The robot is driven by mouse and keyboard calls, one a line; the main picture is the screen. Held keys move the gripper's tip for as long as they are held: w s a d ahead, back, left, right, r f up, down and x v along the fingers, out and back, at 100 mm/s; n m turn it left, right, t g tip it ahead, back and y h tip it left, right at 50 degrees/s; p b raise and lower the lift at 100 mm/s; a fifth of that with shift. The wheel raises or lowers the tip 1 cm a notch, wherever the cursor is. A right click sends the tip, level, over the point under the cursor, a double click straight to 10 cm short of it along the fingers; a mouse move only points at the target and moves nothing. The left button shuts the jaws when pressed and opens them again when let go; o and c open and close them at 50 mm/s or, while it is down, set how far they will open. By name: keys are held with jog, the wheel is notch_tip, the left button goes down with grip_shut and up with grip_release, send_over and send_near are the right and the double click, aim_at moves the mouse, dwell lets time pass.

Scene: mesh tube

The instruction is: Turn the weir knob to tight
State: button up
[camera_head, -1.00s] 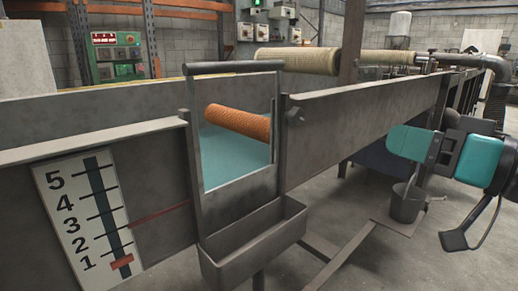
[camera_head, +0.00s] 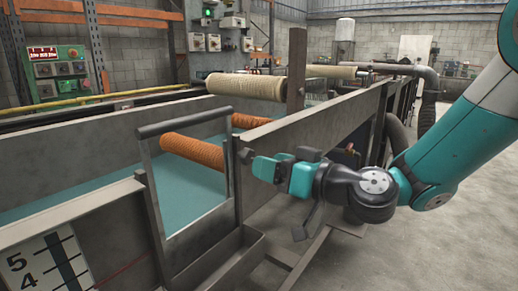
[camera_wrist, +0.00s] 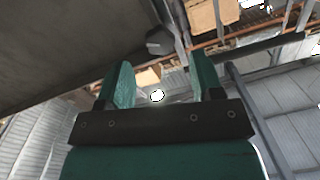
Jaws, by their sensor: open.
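The weir knob (camera_head: 246,156) is a small dark knob at the right upright of the weir frame (camera_head: 152,190), just left of my gripper (camera_head: 262,166) in the head view. In the wrist view the dark knob (camera_wrist: 158,41) shows beyond and between the fingertips (camera_wrist: 163,70). My teal fingers are apart with nothing between them. They point toward the knob, and a gap seems to remain; the exact distance is hard to tell. The white gauge board (camera_head: 45,265) shows only 5 and 4; its lower part is out of view.
A grey trough (camera_head: 225,265) hangs below the weir frame. The long channel wall (camera_head: 325,118) runs back right beside my arm. Orange mesh tubes (camera_head: 195,151) lie over the teal water. Open concrete floor (camera_head: 440,240) lies to the right.

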aim_at(250, 158)
jog(key=shift+p+x, duration=0.45)
jog(key=shift+x, duration=1.55)
jog(key=c, duration=0.9)
jog(key=shift+d, duration=0.1)
jog(key=m, duration=0.6)
jog(key=shift+r+p, duration=0.15)
jog(key=shift+p, duration=0.25)
jog(key=m+p, duration=0.2)
jog(key=m, duration=0.4)
jog(key=shift+s, duration=0.1)
